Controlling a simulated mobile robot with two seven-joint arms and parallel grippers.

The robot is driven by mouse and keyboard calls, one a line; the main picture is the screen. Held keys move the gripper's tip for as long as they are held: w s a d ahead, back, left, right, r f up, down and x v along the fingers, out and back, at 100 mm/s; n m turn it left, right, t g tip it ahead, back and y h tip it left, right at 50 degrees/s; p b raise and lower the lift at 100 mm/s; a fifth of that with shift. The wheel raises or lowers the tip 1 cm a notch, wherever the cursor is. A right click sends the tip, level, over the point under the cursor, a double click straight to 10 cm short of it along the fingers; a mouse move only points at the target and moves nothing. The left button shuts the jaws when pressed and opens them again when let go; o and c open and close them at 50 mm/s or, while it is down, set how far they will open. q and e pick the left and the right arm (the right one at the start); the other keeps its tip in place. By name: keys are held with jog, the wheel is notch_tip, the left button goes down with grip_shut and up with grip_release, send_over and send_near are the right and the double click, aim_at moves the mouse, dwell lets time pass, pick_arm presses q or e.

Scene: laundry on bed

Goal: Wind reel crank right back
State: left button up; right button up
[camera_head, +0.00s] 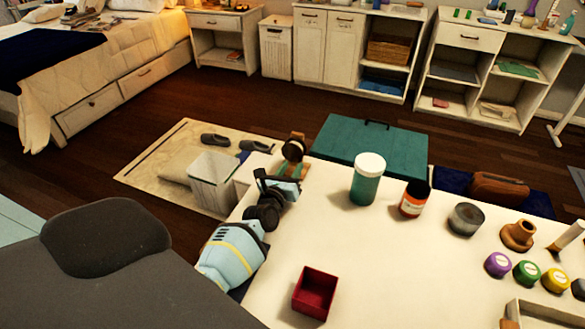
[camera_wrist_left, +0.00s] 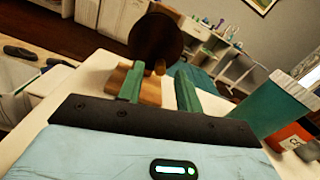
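The reel (camera_head: 293,150) stands at the far left corner of the white table, a dark round disc on a wooden base. In the left wrist view its disc (camera_wrist_left: 155,38) is straight ahead, with a small brown crank knob (camera_wrist_left: 160,67) low on its near face. My left gripper (camera_head: 283,186) is just in front of the reel. Its two green fingers (camera_wrist_left: 160,90) are apart, one on each side of the knob in the picture, with a clear gap between them. I cannot tell whether either finger touches the knob. My right gripper is not in view.
A teal jar with a white lid (camera_head: 367,180) and an orange jar (camera_head: 414,199) stand right of the reel. A dark red open box (camera_head: 315,293) is near the table's front. A bin (camera_head: 213,178) stands left of the table. The table's middle is clear.

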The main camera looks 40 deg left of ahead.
pick_arm(q)
jog(key=shift+w+a, duration=0.1)
jog(key=shift+w, duration=0.45)
grip_shut()
jog(key=shift+f+m, duration=0.1)
jog(key=shift+m, duration=0.3)
